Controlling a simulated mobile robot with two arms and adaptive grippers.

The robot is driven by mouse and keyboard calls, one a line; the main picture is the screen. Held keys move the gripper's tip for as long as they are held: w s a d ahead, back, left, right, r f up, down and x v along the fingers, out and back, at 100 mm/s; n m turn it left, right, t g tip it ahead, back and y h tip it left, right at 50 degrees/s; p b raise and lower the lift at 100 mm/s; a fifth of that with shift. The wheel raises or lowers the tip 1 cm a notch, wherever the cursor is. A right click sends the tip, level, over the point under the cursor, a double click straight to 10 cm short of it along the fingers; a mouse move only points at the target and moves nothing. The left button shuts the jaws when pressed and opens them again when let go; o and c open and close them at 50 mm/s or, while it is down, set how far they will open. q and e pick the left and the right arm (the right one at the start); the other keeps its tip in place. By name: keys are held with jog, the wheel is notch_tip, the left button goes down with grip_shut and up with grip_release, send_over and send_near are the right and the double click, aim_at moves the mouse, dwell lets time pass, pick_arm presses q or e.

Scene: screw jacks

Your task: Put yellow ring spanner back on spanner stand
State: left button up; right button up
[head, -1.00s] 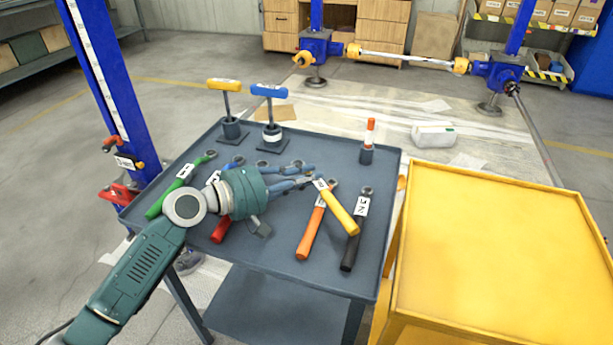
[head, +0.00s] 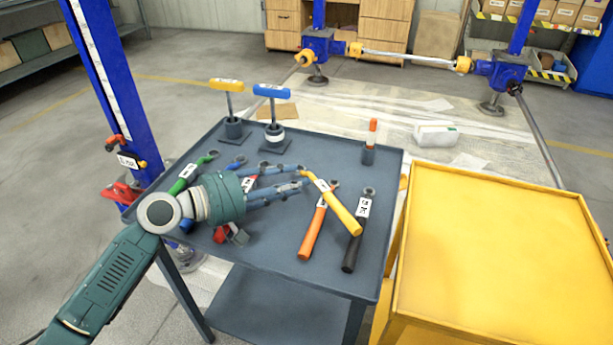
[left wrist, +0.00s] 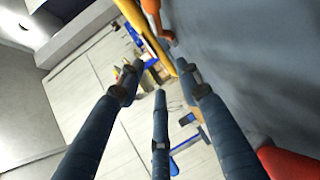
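The yellow ring spanner (head: 341,215) slants over the orange spanner in the head view, its ring end at my left fingertips. I cannot tell whether it rests there or hovers slightly. My left gripper (head: 305,177) has its fingers spread around that ring end. In the left wrist view, the yellow spanner (left wrist: 143,32) reaches the gap between two spread fingertips (left wrist: 160,75), and none visibly clamps it. The grey-blue tray table (head: 270,258) carries the spanners; I see no separate spanner stand that I can name for sure. My right gripper is out of view.
On the table lie green (head: 184,177), red (head: 221,234), orange (head: 312,235) and black (head: 354,240) spanners. Yellow (head: 226,85) and blue (head: 272,91) T-handles and an orange-topped holder (head: 368,152) stand at the back. A yellow cabinet (head: 490,255) adjoins right.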

pick_arm(q)
jog(key=v, duration=0.7)
jog(key=shift+r, duration=0.25)
jog(key=shift+a, duration=0.1)
